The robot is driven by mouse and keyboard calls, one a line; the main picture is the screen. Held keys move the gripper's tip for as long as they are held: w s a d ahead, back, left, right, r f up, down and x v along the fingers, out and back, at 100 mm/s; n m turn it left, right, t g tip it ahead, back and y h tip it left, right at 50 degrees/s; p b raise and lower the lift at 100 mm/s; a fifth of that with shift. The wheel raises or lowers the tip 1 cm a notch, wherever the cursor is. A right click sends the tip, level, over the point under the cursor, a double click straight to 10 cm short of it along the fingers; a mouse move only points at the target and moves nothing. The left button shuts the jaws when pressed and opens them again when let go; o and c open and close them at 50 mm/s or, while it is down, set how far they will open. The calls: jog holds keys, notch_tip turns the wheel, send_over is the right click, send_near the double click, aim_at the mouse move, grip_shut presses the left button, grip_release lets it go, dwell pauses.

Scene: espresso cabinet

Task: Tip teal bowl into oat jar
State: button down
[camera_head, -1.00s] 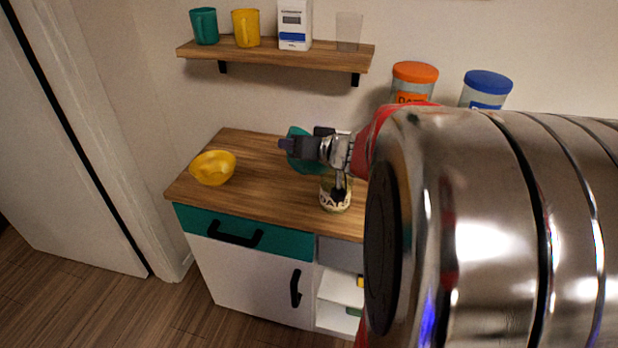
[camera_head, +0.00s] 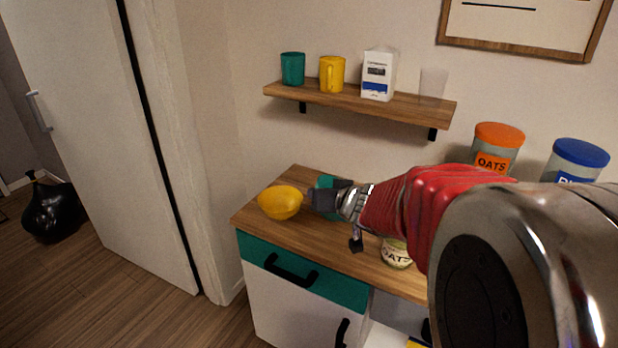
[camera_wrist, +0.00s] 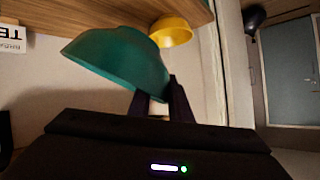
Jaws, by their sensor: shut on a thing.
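My gripper (camera_head: 323,199) is shut on the teal bowl (camera_head: 326,182) and holds it over the counter, between the yellow bowl and the clear jar labelled OATS (camera_head: 396,254). The jar stands on the counter to the right of the gripper, partly behind my arm. In the wrist view, which appears upside down, the teal bowl (camera_wrist: 122,57) sits between the fingers with its rim slanted. The inside of the bowl is hidden, so I cannot tell whether it holds anything.
A yellow bowl (camera_head: 281,202) stands at the counter's left, close to my gripper. Orange-lidded OATS (camera_head: 494,149) and blue-lidded (camera_head: 575,162) containers stand at the back right. A wall shelf (camera_head: 360,104) with mugs, a carton and a clear cup hangs above. The counter's front left is clear.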

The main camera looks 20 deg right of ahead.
jog(key=w+a+f, duration=0.2)
jog(key=a+f, duration=0.3)
jog(key=a, duration=0.2)
jog(key=w+a+f, duration=0.3)
jog(key=a+f, duration=0.2)
jog(key=a, duration=0.2)
jog(key=shift+f, duration=0.25)
jog(key=shift+s+a, duration=0.1)
